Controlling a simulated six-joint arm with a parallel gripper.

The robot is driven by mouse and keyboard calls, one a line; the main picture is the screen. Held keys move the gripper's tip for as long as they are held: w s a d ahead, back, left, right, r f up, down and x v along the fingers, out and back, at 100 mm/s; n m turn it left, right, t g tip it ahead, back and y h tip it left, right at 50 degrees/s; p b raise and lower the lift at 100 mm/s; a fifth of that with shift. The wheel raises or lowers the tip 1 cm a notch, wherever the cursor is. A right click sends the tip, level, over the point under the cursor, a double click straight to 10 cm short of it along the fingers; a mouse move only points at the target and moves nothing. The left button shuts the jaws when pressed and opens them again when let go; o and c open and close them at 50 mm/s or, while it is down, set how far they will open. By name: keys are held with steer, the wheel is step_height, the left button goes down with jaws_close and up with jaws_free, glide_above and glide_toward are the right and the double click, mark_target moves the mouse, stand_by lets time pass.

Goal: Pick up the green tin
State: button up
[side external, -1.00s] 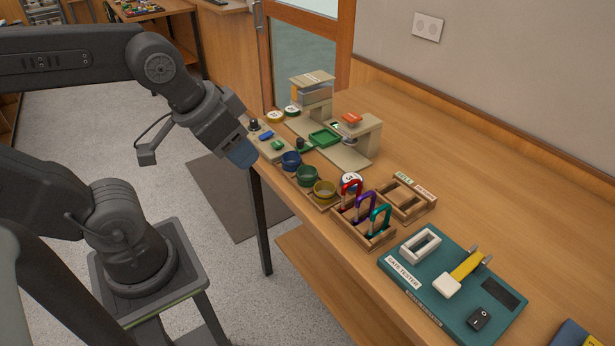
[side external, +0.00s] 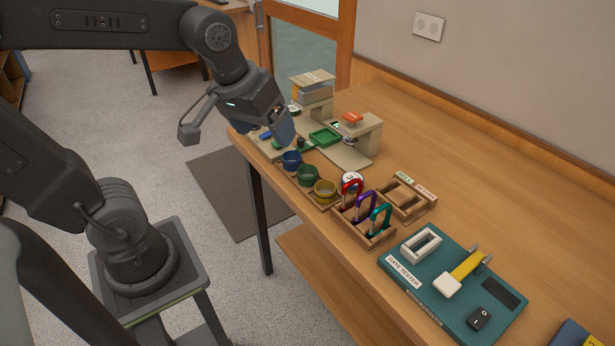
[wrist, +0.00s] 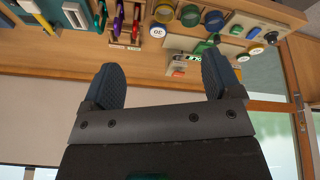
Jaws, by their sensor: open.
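The green tin (side external: 307,175) is a small round open cup in a row on the wooden bench, between a blue tin (side external: 291,160) and a yellow tin (side external: 325,190). In the wrist view the green tin (wrist: 189,15) shows near the top edge, beyond the fingertips and apart from them. My gripper (side external: 281,132) is above the far end of the bench, behind and left of the tins in the side view. In the wrist view my gripper (wrist: 160,78) has its two blue fingers wide apart with nothing between them. It hides some small items behind it.
A wooden rack of red, purple and teal carabiners (side external: 365,212) stands nearer than the tins. A beige press with an orange top (side external: 352,119) and a green tray (side external: 324,137) stand beyond them. A teal gate tester board (side external: 452,284) lies at the near end. The bench's wall side is clear.

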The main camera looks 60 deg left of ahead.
steer(key=w+a+f+n+g, duration=0.2)
steer(key=w+a+f+n, duration=0.15)
steer(key=w+n, duration=0.45)
steer(key=n+g, duration=0.2)
steer(key=n, duration=0.4)
glide_above(307, 170)
steer(key=d, duration=0.2)
step_height(307, 170, down, 7)
steer(key=f, duration=0.8)
steer(key=shift+s+f, duration=0.1)
steer(key=shift+s, duration=0.3)
steer(key=shift+s+a+f, duration=0.1)
steer(key=shift+a+f, duration=0.05)
steer(key=shift+f, duration=1.25)
steer(key=shift+s+a+f, duration=0.1)
steer(key=shift+f, duration=1.3)
steer(key=shift+c, duration=0.4)
steer(key=c, duration=0.7)
steer(key=shift+r, duration=0.1)
